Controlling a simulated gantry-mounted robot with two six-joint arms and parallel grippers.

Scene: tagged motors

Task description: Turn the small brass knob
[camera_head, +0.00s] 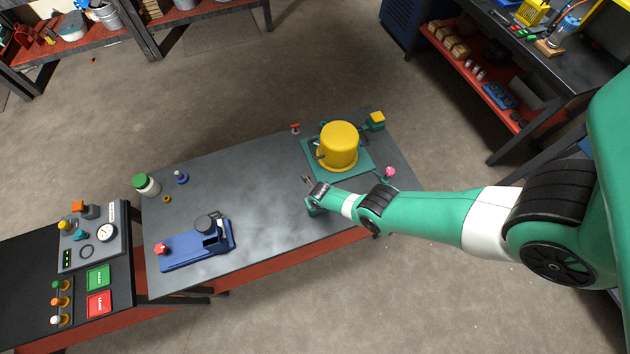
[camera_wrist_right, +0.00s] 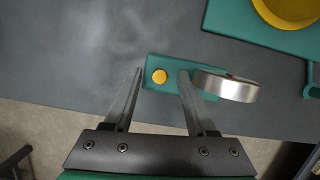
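A small round brass knob (camera_wrist_right: 160,76) sits on a narrow green base (camera_wrist_right: 151,87) in the right wrist view. A silver round part (camera_wrist_right: 225,87) stands at the right end of that base. My right gripper (camera_wrist_right: 162,72) is open and empty, with the knob appearing between its fingertips; I cannot tell whether they are level with it. In the head view my right gripper (camera_head: 307,181) is over the table's front right part and hides the knob. Part of the green base (camera_head: 313,211) shows under it. My left gripper is not in view.
A yellow drum (camera_head: 338,146) on a green plate (camera_head: 364,169) stands behind the gripper. A pink knob (camera_head: 389,173) is near the arm. A blue fixture (camera_head: 187,252) and a green-lidded jar (camera_head: 146,185) are at left. The table's middle is clear.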

